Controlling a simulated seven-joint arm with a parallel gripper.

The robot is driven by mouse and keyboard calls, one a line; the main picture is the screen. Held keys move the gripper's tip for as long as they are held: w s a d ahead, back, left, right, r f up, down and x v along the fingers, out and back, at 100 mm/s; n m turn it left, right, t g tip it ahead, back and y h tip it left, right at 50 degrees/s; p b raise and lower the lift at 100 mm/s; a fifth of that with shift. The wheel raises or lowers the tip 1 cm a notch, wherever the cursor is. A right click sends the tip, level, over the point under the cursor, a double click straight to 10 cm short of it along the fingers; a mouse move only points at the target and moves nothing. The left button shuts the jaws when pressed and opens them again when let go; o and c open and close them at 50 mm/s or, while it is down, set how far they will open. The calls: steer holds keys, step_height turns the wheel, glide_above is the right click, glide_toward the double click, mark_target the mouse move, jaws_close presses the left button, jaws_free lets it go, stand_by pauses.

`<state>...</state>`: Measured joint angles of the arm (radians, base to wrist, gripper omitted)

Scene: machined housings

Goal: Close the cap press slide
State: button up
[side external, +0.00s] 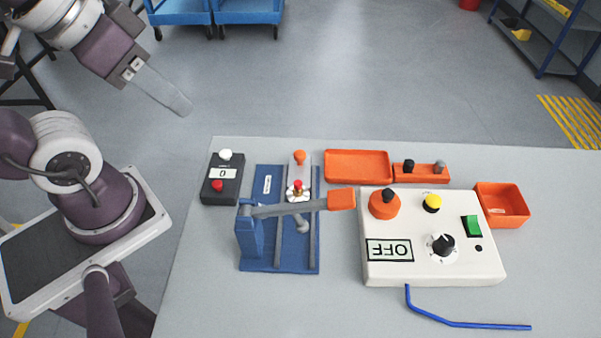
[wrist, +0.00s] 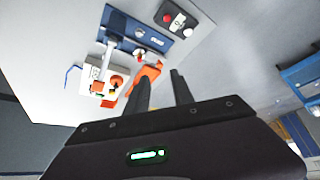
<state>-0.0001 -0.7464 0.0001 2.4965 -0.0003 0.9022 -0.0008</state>
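The cap press has a blue base (side external: 267,225) with two grey rails. Its slide (side external: 299,172), a grey plate with an orange knob (side external: 300,157), sits at the far end of the rails. A small red and brass part (side external: 298,189) stands on the slide's near end. A grey lever (side external: 290,209) with an orange handle (side external: 341,199) reaches across the rails to the right. The press also shows in the wrist view (wrist: 127,28). My gripper (side external: 183,104) is high at the upper left, away from the press. Its fingers are apart and empty in the wrist view (wrist: 161,78).
A counter box (side external: 221,180) stands left of the press. An orange tray (side external: 357,166), a holder with knobs (side external: 422,172) and an orange bin (side external: 503,204) lie behind and right. A white control box (side external: 432,270) reading OFF is close right. A blue rod (side external: 467,324) lies in front.

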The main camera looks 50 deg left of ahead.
steer(key=shift+n+g, duration=0.5)
steer(key=shift+g, duration=0.2)
steer(key=w+r, duration=0.1)
steer(key=w, duration=0.2)
steer(key=w+r, duration=0.1)
steer(key=w, duration=0.1)
steer(key=shift+r, duration=0.35)
jaws_close()
steer(key=w+a+f+n+g+h, duration=0.1)
steer(key=w+a+n+g, duration=0.2)
steer(key=w, duration=1.2)
steer(key=w+f+n+g, duration=0.1)
steer(key=w+f+g, duration=0.2)
steer(key=w+f, duration=0.45)
steer(key=f, duration=0.5)
steer(key=f+g, duration=0.1)
steer(key=f, duration=0.5)
steer(key=f+n+g+h, duration=0.1)
steer(key=f, duration=0.5)
steer(key=shift+w+d+f, duration=0.2)
steer(key=shift+w+d, duration=0.1)
steer(key=shift+s+d, duration=0.35)
steer(key=shift+s, duration=0.2)
steer(key=shift+s+d, duration=0.35)
steer(key=shift+s, duration=0.2)
steer(key=shift+s+d, duration=0.3)
steer(key=shift+s, duration=0.3)
